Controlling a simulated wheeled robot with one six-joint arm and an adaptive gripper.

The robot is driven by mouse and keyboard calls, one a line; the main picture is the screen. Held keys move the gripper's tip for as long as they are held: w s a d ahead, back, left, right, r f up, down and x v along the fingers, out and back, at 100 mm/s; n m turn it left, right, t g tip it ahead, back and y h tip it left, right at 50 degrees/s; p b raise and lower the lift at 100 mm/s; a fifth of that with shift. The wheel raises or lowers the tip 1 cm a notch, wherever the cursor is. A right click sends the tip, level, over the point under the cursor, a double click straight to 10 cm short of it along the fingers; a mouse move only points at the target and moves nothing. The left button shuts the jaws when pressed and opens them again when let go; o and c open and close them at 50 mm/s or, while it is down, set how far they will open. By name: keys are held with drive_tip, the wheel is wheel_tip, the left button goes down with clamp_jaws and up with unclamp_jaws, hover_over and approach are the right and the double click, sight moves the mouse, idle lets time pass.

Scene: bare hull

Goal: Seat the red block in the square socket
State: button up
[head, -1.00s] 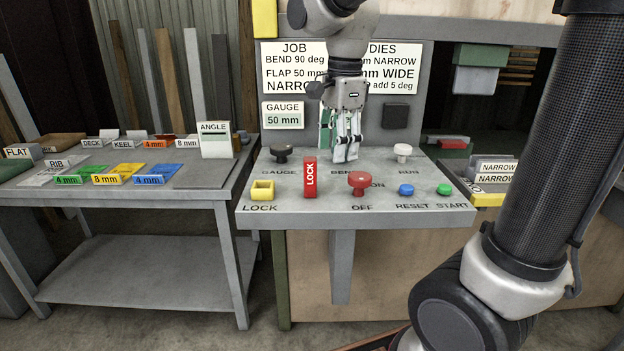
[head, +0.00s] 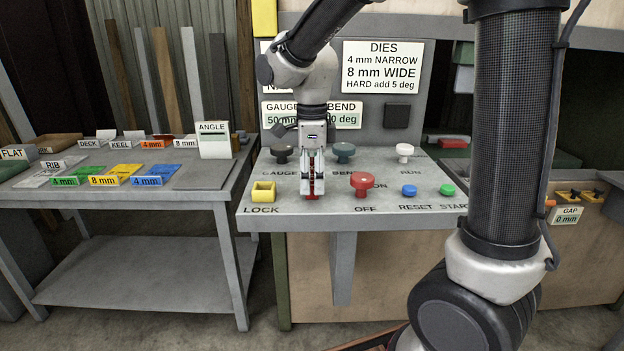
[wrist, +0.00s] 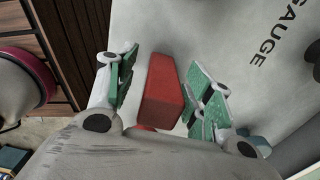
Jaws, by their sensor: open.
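The red block (head: 312,197) stands upright on the grey console top, mostly hidden by my gripper in the head view. My gripper (head: 313,188) points down over it, with its fingers on either side. In the wrist view the red block (wrist: 163,88) lies between the two green-padded fingers, with a visible gap on each side, so the jaws are open around it. The yellow square socket (head: 262,197) sits left of the block at the console's front left, above the LOCK label. Its opening looks empty.
The red OFF knob (head: 361,185) stands close to the right of my gripper. The GAUGE knob (head: 281,153) and BEND knob (head: 344,152) stand behind. Blue (head: 409,190) and green (head: 447,189) buttons are further right. A side table (head: 120,190) with labelled pieces stands left.

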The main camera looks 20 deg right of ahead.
clamp_jaws()
drive_tip(key=shift+r, duration=0.1)
